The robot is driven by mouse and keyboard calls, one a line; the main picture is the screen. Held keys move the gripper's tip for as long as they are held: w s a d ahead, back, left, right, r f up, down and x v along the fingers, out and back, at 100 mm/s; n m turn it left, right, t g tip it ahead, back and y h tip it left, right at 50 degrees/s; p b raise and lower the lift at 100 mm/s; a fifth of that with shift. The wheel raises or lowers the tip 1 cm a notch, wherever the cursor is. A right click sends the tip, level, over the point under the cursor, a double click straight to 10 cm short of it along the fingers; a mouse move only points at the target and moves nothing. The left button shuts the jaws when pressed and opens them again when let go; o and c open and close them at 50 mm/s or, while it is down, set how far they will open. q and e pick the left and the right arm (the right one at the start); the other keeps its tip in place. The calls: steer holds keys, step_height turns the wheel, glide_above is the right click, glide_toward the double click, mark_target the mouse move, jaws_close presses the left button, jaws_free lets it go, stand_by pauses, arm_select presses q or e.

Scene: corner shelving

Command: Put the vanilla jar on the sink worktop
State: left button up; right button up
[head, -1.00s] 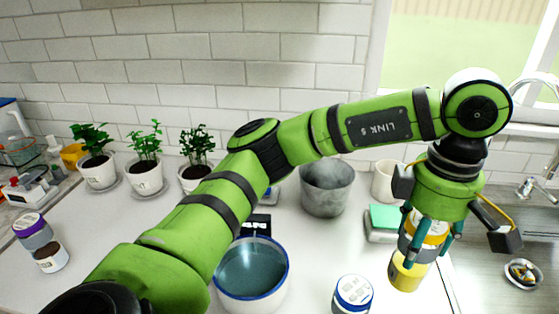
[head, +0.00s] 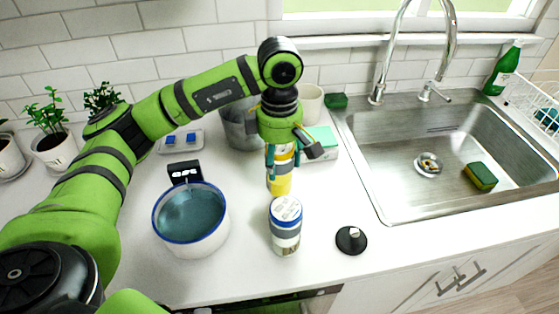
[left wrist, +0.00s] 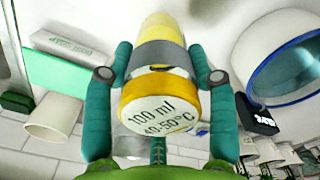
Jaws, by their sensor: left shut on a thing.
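My left gripper (head: 282,155) is shut on a jar with a yellow lid, a grey band and a pale yellow lower part (head: 279,184). I take it as the vanilla jar. In the left wrist view the jar (left wrist: 157,85) sits between both green fingers, its lid marked "100 ml 40-50°C" facing the camera. In the head view it is upright above the white worktop, left of the sink (head: 400,204); whether its base touches is unclear. No vanilla label is readable. My right gripper is not in view.
A blue-lidded jar (head: 286,240) stands just in front of the held jar. A blue-rimmed pot (head: 188,240) is to the left, a black knobbed item (head: 351,239) to the right. A box with a green top (head: 322,140) stands behind. Worktop along the sink's front is clear.

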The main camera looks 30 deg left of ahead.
arm_select(q)
steer(key=shift+f, duration=1.35)
steer(key=o, duration=1.5)
steer(key=shift+r, duration=0.1)
steer(key=shift+r, duration=0.5)
step_height(320, 180, up, 5)
steer(key=shift+r+b, duration=0.2)
steer(key=shift+b, duration=0.65)
step_height(320, 180, up, 6)
